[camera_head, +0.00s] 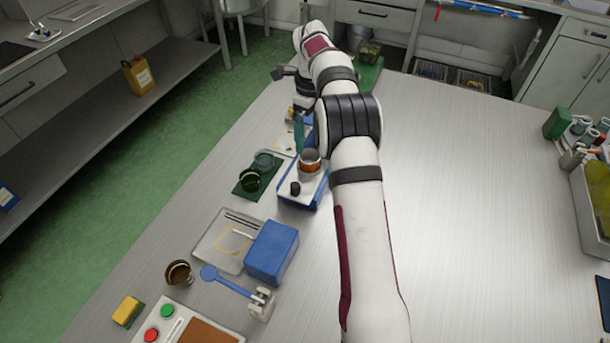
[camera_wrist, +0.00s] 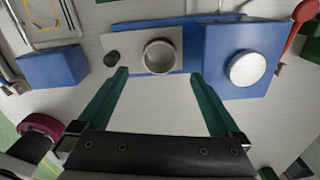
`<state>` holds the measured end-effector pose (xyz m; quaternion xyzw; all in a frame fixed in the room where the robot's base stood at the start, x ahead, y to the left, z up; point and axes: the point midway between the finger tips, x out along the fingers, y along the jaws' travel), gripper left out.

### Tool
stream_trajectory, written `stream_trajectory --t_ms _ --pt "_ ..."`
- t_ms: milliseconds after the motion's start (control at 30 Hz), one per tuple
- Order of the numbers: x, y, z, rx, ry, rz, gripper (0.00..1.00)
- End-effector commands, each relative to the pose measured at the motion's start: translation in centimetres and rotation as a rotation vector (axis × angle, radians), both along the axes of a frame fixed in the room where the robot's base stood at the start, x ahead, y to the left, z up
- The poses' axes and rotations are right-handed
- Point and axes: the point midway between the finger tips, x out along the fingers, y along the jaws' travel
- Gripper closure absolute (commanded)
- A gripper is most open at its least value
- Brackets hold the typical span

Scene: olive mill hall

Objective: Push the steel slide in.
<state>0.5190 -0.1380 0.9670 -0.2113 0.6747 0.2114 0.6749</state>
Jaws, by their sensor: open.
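The steel slide (camera_wrist: 135,62) is a flat grey plate sticking out of a blue housing (camera_wrist: 212,92) in the wrist view. A small black knob (camera_wrist: 111,58) stands near its outer end, and a round cup (camera_wrist: 159,55) sits on it nearer the housing. In the head view, the knob (camera_head: 295,188) and a copper-coloured cup (camera_head: 310,161) show on the slide, with the housing partly hidden by my arm. My gripper (camera_wrist: 159,73) is open and empty. Its green fingers are spread, with the cup between their tips in the picture; contact cannot be told.
A white disc (camera_wrist: 247,68) tops the housing, and a red spoon (camera_wrist: 300,20) lies beyond. A blue block (camera_head: 271,252), a dark green mat (camera_head: 243,191) and a blue lever (camera_head: 225,281) lie nearby. The table's right side is largely clear.

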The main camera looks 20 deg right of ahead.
Motion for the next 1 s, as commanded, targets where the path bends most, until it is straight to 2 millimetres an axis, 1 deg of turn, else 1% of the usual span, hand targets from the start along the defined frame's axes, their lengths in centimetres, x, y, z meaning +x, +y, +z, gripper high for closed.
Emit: stream_trajectory --t_ms 333,367,433,467,500,567,600,667,767,867,1000 --pt "0.0 0.0 0.0 0.000 0.000 0.000 0.00" --pt "0.0 0.0 0.0 0.000 0.000 0.000 0.04" --pt "-0.5 0.9 1.1 0.000 -0.001 0.005 0.16" --pt "-1.2 1.7 2.1 -0.001 -0.003 0.009 0.22" --pt "-2.3 3.0 3.5 0.001 -0.003 0.013 0.29" --pt "-4.1 4.7 5.2 0.002 -0.002 0.018 0.39" --pt "-5.1 5.5 6.0 0.003 -0.001 0.020 0.39" --pt "-6.1 6.3 6.5 0.003 0.001 0.021 0.39" --pt "-6.6 6.5 5.4 0.004 0.006 0.021 0.39" --pt "-6.6 6.5 2.8 0.004 0.008 0.020 0.39" --pt "-6.6 6.5 -1.6 0.004 0.009 0.021 0.39"
